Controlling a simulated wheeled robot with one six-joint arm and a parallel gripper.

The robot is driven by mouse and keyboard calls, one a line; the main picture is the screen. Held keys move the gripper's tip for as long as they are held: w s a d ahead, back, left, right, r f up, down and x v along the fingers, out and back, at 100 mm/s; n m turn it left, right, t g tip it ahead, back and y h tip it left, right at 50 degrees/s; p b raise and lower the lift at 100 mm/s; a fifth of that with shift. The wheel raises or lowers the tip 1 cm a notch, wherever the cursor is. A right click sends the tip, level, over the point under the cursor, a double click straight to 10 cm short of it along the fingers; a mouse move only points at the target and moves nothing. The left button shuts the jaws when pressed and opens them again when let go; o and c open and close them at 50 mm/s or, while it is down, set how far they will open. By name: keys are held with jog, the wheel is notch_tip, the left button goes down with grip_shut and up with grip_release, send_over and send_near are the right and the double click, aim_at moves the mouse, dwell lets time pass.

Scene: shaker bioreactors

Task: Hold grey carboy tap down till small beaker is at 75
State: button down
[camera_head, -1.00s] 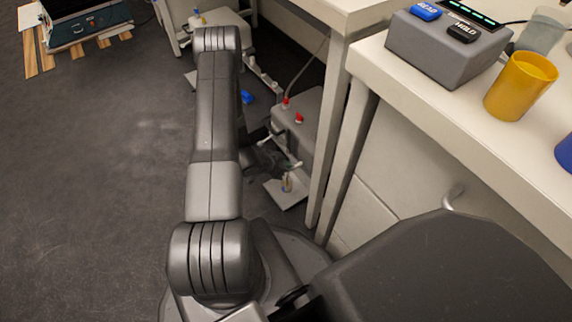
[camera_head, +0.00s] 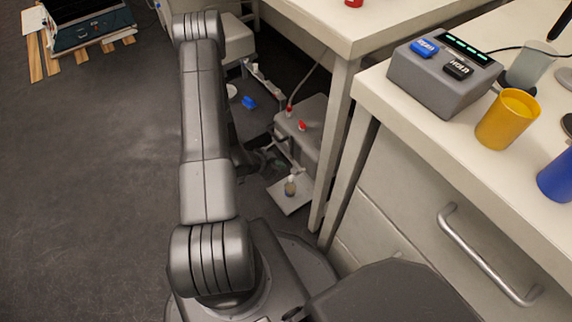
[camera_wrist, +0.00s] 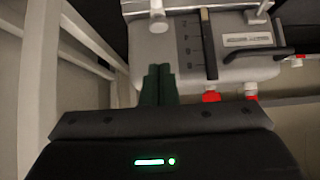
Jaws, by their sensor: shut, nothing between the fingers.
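A pale tap-like knob (camera_wrist: 158,22) shows at the top of the wrist view. The small beaker (camera_head: 291,187) stands on a white plate (camera_head: 294,203) below the tap end; its level is too small to read. My gripper (camera_wrist: 158,70) is shut and empty, its dark fingertips in front of the carboy near the knob; whether they touch it I cannot tell.
A bench leg (camera_head: 335,150) stands close right of the carboy. A blue-capped item (camera_head: 249,102) lies beyond it. A grey button box (camera_head: 443,75), a yellow cup (camera_head: 508,119) and a blue cup (camera_head: 556,177) stand on the right bench.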

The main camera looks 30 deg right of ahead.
jog(key=shift+p+v, duration=0.3)
jog(key=shift+v, duration=1.4)
jog(key=shift+w, duration=0.1)
jog(key=r+p, duration=0.1)
jog(key=p, duration=0.1)
jog(key=shift+w+d+r+p, duration=0.1)
jog(key=shift+d+r+p, duration=0.05)
jog(key=shift+r+p, duration=0.2)
jog(key=shift+f, duration=0.15)
jog(key=b, duration=0.3)
send_near(296, 169)
jog(key=d, duration=0.3)
jog(key=f, duration=0.1)
jog(key=f+b, duration=0.1)
jog(key=d+f, duration=0.1)
jog(key=shift+w+d, duration=0.1)
jog(key=shift+w, duration=0.2)
jog(key=shift+f, duration=0.45)
